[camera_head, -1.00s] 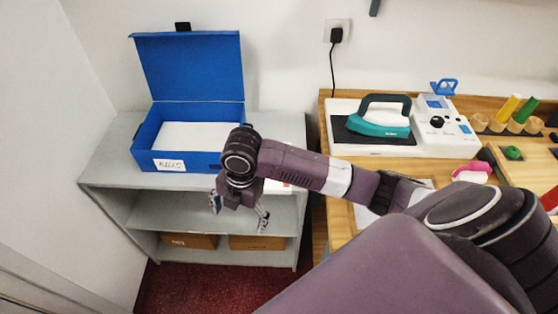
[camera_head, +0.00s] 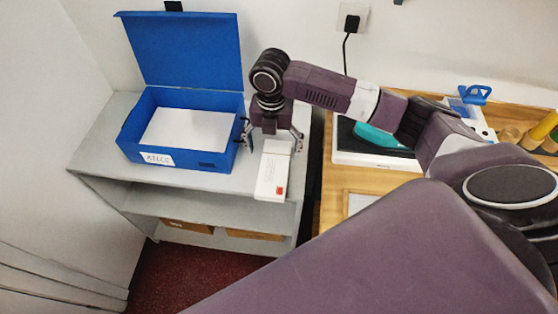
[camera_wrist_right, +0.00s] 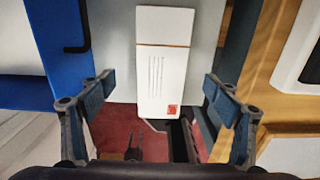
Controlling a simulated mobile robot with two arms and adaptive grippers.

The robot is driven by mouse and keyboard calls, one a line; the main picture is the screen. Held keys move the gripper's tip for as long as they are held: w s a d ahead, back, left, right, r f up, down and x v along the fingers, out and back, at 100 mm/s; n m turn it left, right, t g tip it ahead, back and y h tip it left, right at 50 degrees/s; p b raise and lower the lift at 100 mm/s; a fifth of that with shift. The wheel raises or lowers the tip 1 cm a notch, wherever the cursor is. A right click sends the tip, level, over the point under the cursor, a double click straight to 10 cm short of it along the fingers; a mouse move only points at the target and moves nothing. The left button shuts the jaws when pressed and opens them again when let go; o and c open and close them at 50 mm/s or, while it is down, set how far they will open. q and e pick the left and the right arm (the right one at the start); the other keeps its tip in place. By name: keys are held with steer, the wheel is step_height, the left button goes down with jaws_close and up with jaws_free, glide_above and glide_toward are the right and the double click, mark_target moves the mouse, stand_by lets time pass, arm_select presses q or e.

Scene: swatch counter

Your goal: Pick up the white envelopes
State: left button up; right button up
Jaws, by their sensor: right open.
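The white envelopes (camera_head: 272,172) lie on the grey shelf top to the right of the blue box, with a red stamp at the near end. They also show in the right wrist view (camera_wrist_right: 160,65), with printed lines and a brown band across them. My right gripper (camera_head: 272,142) is open above their far part, its fingers on either side. In the right wrist view the open right gripper (camera_wrist_right: 160,92) has the envelopes between its fingers, not touching them. Whether they are one envelope or a stack I cannot tell. My left gripper is not in view.
An open blue box (camera_head: 205,158) with white paper inside stands close to the left of my right gripper. The grey shelf (camera_head: 100,150) has a lower level with brown boxes (camera_head: 255,235). A wooden counter (camera_head: 335,200) with a teal iron (camera_head: 380,137) is at the right.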

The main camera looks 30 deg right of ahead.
mark_target(275, 166)
steer(key=f, duration=0.1)
steer(key=f+p, duration=0.1)
steer(key=s, duration=0.1)
steer(key=shift+s+a+f, duration=0.1)
steer(key=shift+a+f, duration=0.25)
steer(key=shift+f, duration=0.05)
step_height(275, 166, down, 2)
steer(key=shift+d+f+p, duration=0.15)
steer(key=shift+f+p, duration=0.1)
steer(key=shift+p, duration=0.1)
steer(key=shift+f, duration=0.5)
steer(key=c, duration=1.3)
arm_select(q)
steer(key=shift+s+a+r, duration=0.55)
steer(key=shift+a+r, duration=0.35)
arm_select(e)
steer(key=shift+o, duration=0.2)
